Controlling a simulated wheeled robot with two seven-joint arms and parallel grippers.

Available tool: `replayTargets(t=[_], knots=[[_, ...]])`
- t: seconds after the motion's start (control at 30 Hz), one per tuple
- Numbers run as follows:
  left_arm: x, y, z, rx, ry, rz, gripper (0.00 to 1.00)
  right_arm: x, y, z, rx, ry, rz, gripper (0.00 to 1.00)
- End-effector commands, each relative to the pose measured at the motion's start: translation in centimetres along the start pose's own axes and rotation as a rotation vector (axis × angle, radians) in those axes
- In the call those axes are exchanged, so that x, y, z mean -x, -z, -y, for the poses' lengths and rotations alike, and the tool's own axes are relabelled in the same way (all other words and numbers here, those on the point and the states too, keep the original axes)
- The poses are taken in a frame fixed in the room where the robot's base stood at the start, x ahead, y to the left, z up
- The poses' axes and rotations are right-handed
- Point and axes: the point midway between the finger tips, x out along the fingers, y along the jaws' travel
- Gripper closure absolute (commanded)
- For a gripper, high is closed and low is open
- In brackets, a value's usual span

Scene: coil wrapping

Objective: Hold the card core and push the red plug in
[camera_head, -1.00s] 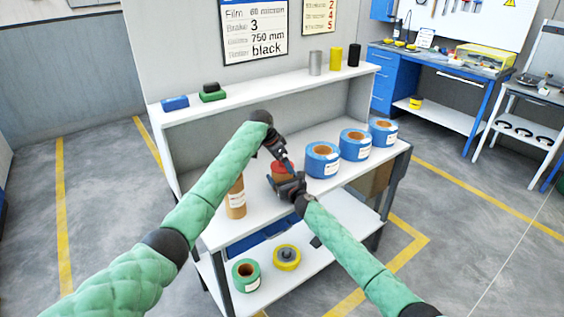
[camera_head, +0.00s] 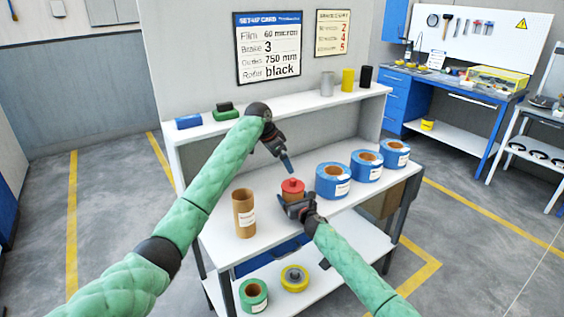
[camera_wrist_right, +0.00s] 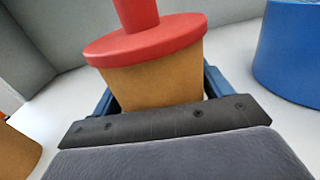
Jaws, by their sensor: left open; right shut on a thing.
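A short brown card core (camera_head: 291,198) stands on the white bench shelf with the red plug (camera_head: 293,186) in its top. In the right wrist view the plug's flange (camera_wrist_right: 145,38) sits over the core's rim (camera_wrist_right: 155,82) with no clear gap; its knob points up. My right gripper (camera_head: 297,207) is shut around the core from the front, its blue fingers on both sides. My left gripper (camera_head: 286,162) is open, above the plug and slightly left, apart from it. How deep the plug sits inside the core is hidden.
A taller brown core (camera_head: 244,213) stands to the left. Blue rolls (camera_head: 333,181) stand in a row to the right. The upper shelf (camera_head: 290,101) holds blocks and cylinders. A green roll (camera_head: 253,294) and a yellow roll (camera_head: 295,278) lie on the lower shelf.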

Motion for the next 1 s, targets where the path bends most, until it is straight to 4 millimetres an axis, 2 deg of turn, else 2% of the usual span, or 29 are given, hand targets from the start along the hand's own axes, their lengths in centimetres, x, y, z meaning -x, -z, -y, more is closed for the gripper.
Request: replayTargets(t=[0.2, 0.23, 0.3, 0.33, 0.67, 0.87, 1.0], knots=[[0.0, 0.0, 0.0, 0.000, 0.000, 0.000, 0.00, 0.0, -0.1, 0.0, 0.000, 0.000, 0.000, 0.46], [0.0, 0.0, 0.0, 0.000, 0.000, 0.000, 0.00, 0.0, -0.1, 0.0, 0.000, 0.000, 0.000, 0.16], [0.0, 0.0, 0.0, 0.000, 0.000, 0.000, 0.00, 0.0, -0.1, 0.0, 0.000, 0.000, 0.000, 0.02], [0.0, 0.0, 0.0, 0.000, 0.000, 0.000, 0.00, 0.0, -0.1, 0.0, 0.000, 0.000, 0.001, 0.00], [0.0, 0.0, 0.0, -0.001, 0.000, 0.000, 0.00, 0.4, 0.0, 0.1, 0.001, 0.000, 0.001, 0.00], [0.0, 0.0, 0.0, -0.001, 0.000, 0.000, 0.00, 2.5, 0.0, 0.1, 0.003, 0.000, 0.000, 0.00], [0.0, 0.0, 0.0, -0.001, 0.000, 0.000, 0.00, 4.6, 0.1, 0.1, 0.003, 0.000, 0.000, 0.00]])
